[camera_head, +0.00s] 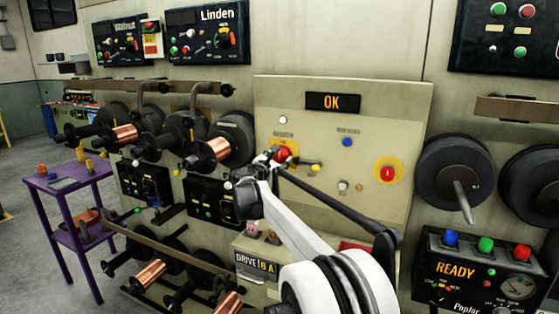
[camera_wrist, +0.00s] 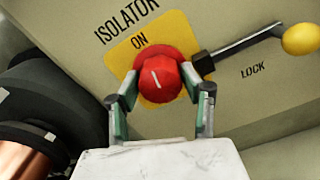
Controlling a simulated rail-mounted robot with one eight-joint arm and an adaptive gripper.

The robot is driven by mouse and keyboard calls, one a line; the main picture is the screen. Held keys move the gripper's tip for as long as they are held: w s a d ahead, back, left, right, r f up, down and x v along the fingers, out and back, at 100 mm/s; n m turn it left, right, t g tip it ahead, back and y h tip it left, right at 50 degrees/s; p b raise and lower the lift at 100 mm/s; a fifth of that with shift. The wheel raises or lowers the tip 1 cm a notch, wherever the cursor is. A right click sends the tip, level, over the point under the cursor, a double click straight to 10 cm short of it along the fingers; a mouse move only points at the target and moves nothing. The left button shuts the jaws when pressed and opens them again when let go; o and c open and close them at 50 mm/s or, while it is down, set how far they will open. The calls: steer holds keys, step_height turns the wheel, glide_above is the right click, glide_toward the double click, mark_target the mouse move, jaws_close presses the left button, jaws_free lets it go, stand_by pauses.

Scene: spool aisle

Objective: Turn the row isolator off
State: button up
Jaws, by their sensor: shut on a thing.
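The row isolator is a red round knob (camera_wrist: 158,76) with a white line on it, set on a yellow plate (camera_wrist: 124,52) marked ON, under the word ISOLATOR. In the wrist view the white line is slightly tilted from upright and lies below the word ON. The knob also shows in the head view (camera_head: 282,155), on the beige panel (camera_head: 300,100). My gripper (camera_wrist: 160,92) has its two fingers on either side of the knob, shut on it. My gripper hides part of the yellow plate in the head view.
A lever with a yellow end (camera_wrist: 300,38) sticks out right of the knob, close to the right finger, near the word LOCK. A dark spool (camera_wrist: 40,105) is close on the left.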

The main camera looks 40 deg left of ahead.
steer(key=m+b, duration=0.1)
steer(key=m, duration=0.3)
steer(key=shift+f+m+b, duration=0.1)
steer(key=shift+m+b, duration=0.2)
steer(key=shift+b, duration=0.05)
steer(key=m+b, duration=0.1)
steer(key=m, duration=0.2)
steer(key=shift+m, duration=0.3)
steer(key=m, duration=0.4)
steer(key=shift+b, duration=0.35)
steer(key=shift+m, duration=1.8)
steer(key=o, duration=1.2)
steer(key=shift+c, duration=0.2)
steer(key=shift+s, duration=0.1)
